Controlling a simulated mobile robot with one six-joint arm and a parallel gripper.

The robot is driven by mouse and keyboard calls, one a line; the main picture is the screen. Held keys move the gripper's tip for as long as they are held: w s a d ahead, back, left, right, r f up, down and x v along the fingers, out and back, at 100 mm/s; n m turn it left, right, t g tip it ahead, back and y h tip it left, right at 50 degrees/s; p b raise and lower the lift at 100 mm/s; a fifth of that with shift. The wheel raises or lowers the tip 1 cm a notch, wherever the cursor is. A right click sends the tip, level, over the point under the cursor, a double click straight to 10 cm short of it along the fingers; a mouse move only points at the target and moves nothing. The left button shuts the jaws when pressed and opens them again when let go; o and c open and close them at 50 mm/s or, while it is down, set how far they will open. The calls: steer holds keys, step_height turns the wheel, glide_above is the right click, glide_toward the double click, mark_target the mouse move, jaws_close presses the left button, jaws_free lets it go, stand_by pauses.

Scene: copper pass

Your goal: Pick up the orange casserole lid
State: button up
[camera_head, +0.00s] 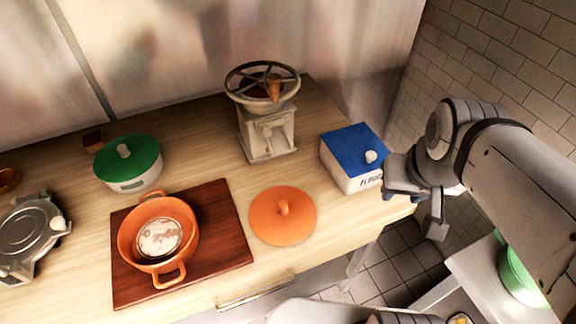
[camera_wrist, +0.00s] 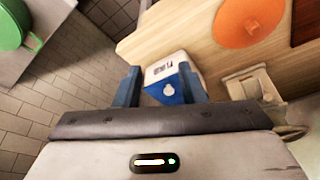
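The orange casserole lid (camera_head: 283,218) lies flat on the wooden counter, knob up, right of the cutting board. It also shows in the wrist view (camera_wrist: 249,22) at the top right. The orange casserole (camera_head: 158,234) stands uncovered on the board. My gripper (camera_head: 412,213) is at the right end of the counter, to the right of the lid and apart from it. In the wrist view its two blue fingers (camera_wrist: 158,88) are spread wide with nothing held between them; the white box with the blue lid shows beyond them.
The white box with a blue lid (camera_head: 352,160) stands between lid and gripper, towards the back. A coffee grinder (camera_head: 268,130) stands behind the lid. A green-lidded pot (camera_head: 130,163) and the dark red board (camera_head: 228,240) are left. A green pot (camera_head: 521,276) is at lower right.

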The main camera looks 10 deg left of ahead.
mark_target(282, 203)
steer(key=shift+o, duration=0.4)
steer(key=shift+d, duration=0.15)
